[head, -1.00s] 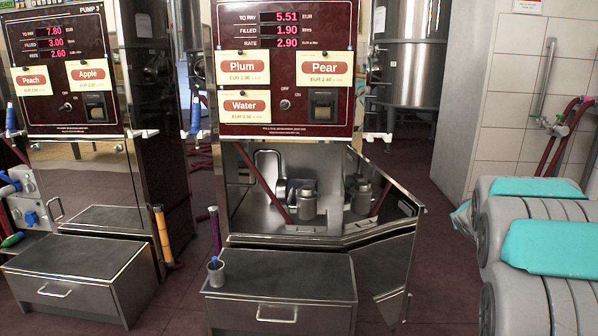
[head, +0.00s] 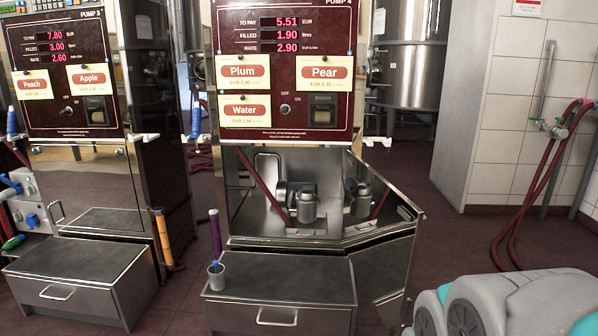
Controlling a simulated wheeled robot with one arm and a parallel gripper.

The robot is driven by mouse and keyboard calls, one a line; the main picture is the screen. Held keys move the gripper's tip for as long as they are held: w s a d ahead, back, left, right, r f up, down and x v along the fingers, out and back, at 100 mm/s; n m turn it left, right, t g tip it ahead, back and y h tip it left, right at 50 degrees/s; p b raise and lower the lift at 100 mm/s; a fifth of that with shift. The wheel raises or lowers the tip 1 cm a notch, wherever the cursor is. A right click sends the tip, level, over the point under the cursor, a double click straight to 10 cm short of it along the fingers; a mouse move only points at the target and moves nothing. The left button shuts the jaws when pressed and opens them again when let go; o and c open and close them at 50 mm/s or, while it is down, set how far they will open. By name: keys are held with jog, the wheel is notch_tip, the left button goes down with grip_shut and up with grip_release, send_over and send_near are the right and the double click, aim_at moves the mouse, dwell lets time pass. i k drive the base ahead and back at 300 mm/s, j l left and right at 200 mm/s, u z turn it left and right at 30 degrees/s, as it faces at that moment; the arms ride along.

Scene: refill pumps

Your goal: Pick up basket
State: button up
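I see no basket in the head view. My gripper is out of view; only grey and teal links of my arm show at the lower right. Pump 4 (head: 283,70) stands in the middle with a dark red panel and labels for Plum, Pear and Water. The compartment door (head: 385,245) is swung out to the right.
Pump 3 (head: 70,75) stands at the left, its lower door shut. Low drawer steps (head: 280,272) stand in front of both pumps. Red hoses (head: 530,210) hang by the tiled wall. Floor (head: 455,240) is clear right of Pump 4.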

aim_at(217, 274)
jog(key=i+l+u, duration=0.1)
jog(key=u, duration=0.5)
jog(key=i+l+u, duration=0.15)
jog(key=l+u, duration=0.2)
jog(key=l, duration=0.65)
jog(key=l+u, duration=0.4)
jog(key=l, duration=0.6)
jog(key=i+l, duration=0.1)
jog(key=l, duration=0.25)
jog(key=i+l, duration=0.15)
jog(key=l, duration=0.2)
jog(key=i+l, duration=0.1)
jog(key=l, duration=0.2)
